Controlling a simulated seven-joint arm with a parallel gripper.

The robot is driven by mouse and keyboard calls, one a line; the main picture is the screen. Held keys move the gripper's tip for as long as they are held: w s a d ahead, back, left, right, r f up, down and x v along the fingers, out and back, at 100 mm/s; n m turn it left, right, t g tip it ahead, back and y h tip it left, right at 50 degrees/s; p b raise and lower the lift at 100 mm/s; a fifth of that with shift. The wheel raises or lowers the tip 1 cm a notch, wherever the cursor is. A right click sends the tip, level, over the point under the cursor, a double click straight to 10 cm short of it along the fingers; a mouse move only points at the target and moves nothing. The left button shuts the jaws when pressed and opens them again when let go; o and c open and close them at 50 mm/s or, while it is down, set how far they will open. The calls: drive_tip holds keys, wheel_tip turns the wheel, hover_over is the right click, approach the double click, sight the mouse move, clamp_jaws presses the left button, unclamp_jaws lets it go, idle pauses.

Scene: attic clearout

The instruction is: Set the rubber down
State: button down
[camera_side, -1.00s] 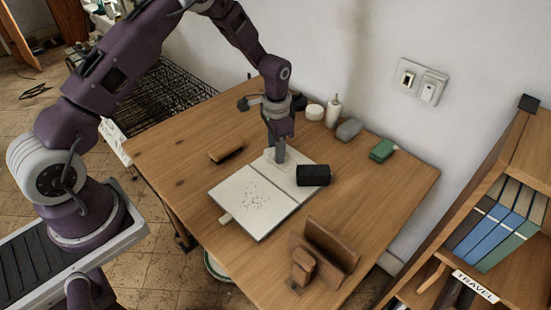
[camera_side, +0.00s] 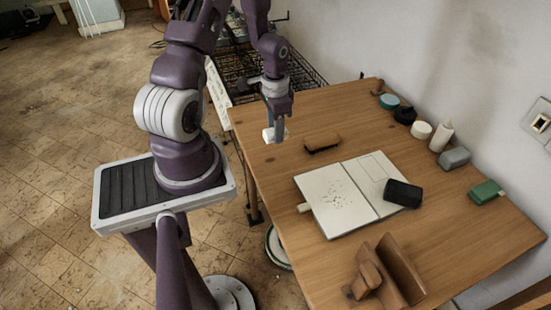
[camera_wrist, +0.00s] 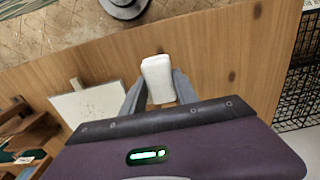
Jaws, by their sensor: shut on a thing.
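The rubber (camera_wrist: 158,78) is a white, rounded block. My gripper (camera_wrist: 157,90) is shut on it, with one grey finger on each side, in the wrist view. In the side view my gripper (camera_side: 275,130) points down near the table's left edge, left of a brown block (camera_side: 322,142). The rubber shows there as a small white piece (camera_side: 268,135) at the fingertips, partly hidden by them. I cannot tell how high it is above the wooden table (camera_side: 300,115).
An open notebook (camera_side: 330,205) with dark specks lies mid-table, a black object (camera_side: 403,194) on its right page. A brown wooden stand (camera_side: 400,270) is at the front. Several small items, including a white bottle (camera_side: 442,136) and a green box (camera_side: 486,191), line the wall side.

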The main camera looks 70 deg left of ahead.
wheel_tip(320, 180, down, 9)
drive_tip(key=shift+f, duration=0.1)
drive_tip(key=c, duration=0.9)
unclamp_jaws()
drive_tip(key=shift+f, duration=0.1)
drive_tip(key=shift+c, duration=0.2)
wheel_tip(320, 180, up, 12)
drive_tip(key=shift+r, duration=0.25)
wheel_tip(320, 180, up, 12)
drive_tip(key=t+y, duration=0.1)
drive_tip(key=y, duration=0.1)
hover_over(275, 160)
drive_tip(key=w+d, duration=0.2)
drive_tip(key=d, duration=0.4)
drive_tip(key=s+d+r+t+h, duration=0.1)
drive_tip(key=s+d+r+t, duration=0.1)
drive_tip(key=s+d+r, duration=0.3)
drive_tip(key=s+d+r+t+h, duration=0.1)
drive_tip(key=s+d+r+t, duration=0.1)
drive_tip(key=s+d+r, duration=0.4)
drive_tip(key=d+r, duration=0.3)
drive_tip(key=d, duration=0.1)
drive_tip(key=shift+s+d+t, duration=0.15)
drive_tip(key=shift+d+t, duration=0.15)
drive_tip(key=shift+d, duration=0.1)
